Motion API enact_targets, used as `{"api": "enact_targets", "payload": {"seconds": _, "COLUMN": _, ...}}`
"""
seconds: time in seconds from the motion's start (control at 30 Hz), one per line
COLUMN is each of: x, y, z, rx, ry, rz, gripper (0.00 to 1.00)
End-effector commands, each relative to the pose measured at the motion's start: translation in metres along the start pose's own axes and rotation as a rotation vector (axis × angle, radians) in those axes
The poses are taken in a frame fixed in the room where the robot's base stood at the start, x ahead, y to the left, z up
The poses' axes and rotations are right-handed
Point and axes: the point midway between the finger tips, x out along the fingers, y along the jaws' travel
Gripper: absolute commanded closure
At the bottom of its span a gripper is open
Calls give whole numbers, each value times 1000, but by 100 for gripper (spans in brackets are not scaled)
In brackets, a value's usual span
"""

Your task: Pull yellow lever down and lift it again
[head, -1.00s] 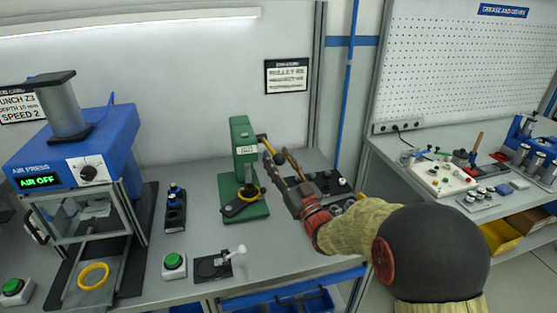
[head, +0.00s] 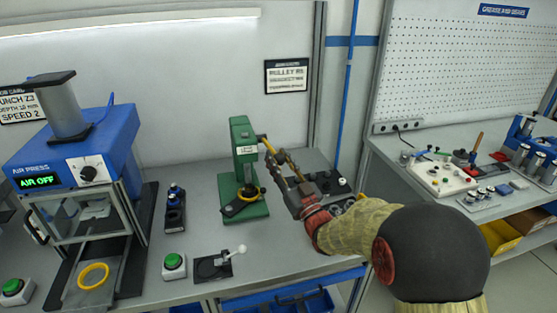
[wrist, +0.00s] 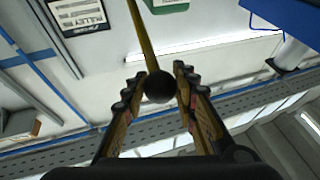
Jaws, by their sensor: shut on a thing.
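The green lever press (head: 240,160) stands upright on the bench in the head view. Its yellow lever (wrist: 141,32) runs down from the top in the wrist view and ends in a dark ball knob (wrist: 160,87). My gripper (wrist: 156,84) is shut on the lever at the knob, with one finger on each side. In the head view my gripper (head: 280,162) is right of the press head, and its fingers partly hide the lever and knob. A yellow ring and a black piece (head: 240,206) sit on the press base.
A blue air press (head: 75,150) stands at the left, its display reading AIR OFF. A green button box (head: 174,266) and a black plate with a white-knobbed stick (head: 214,266) lie in front. Dark parts lie behind my gripper.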

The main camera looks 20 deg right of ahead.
Motion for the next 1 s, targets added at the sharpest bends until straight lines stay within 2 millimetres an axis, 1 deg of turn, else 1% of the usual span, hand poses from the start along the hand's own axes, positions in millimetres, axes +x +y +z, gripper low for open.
{"api": "enact_targets", "payload": {"seconds": 0.17, "x": 2, "y": 0, "z": -3, "rx": 2, "ry": -9, "rz": 1, "gripper": 100}}
{"api": "enact_targets", "payload": {"seconds": 0.37, "x": 9, "y": 1, "z": -15, "rx": 13, "ry": -50, "rz": 5, "gripper": 100}}
{"api": "enact_targets", "payload": {"seconds": 0.7, "x": 38, "y": 5, "z": -48, "rx": 51, "ry": -197, "rz": 20, "gripper": 100}}
{"api": "enact_targets", "payload": {"seconds": 1.0, "x": 65, "y": 10, "z": -69, "rx": 87, "ry": -333, "rz": 33, "gripper": 100}}
